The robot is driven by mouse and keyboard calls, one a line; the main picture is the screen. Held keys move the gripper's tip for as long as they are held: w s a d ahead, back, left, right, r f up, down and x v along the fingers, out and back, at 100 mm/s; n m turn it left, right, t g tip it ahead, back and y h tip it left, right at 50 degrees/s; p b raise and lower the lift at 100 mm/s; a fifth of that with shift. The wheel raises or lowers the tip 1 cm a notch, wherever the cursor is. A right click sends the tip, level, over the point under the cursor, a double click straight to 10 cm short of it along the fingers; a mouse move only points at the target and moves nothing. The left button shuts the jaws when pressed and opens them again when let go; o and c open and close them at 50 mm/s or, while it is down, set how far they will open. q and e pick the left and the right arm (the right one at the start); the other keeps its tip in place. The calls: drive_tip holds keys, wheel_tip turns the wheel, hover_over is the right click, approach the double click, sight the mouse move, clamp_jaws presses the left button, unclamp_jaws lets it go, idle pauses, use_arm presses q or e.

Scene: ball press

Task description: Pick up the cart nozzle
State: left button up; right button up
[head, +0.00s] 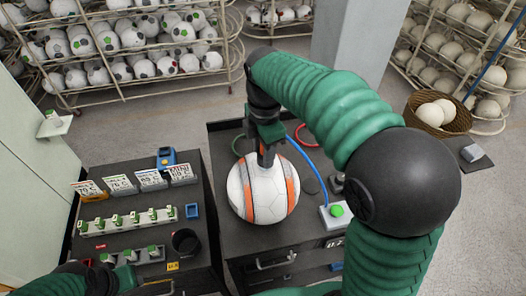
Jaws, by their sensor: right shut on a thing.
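My right gripper (266,158) points down at the top of a white ball with orange and dark stripes (262,192) on the dark cart (235,250). It is shut on the cart nozzle, which is mostly hidden between the fingers. The fingertips are at the ball's upper surface; I cannot tell whether the nozzle enters the ball. A blue hose (312,165) runs from behind the gripper to a box with a green button (336,211). Part of my left arm shows at the bottom left, and its gripper (102,279) is too dark and cut off to read.
A dark table at left holds a rack of small nozzles (125,220), number cards (152,180), a black cup (186,242) and a blue device (166,157). A red hose ring (305,136) lies on the cart. Ball racks (130,50) stand behind. A basket (438,115) stands at right.

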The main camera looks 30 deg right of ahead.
drive_tip(key=shift+s+d, duration=0.15)
clamp_jaws()
drive_tip(key=shift+f, duration=0.1)
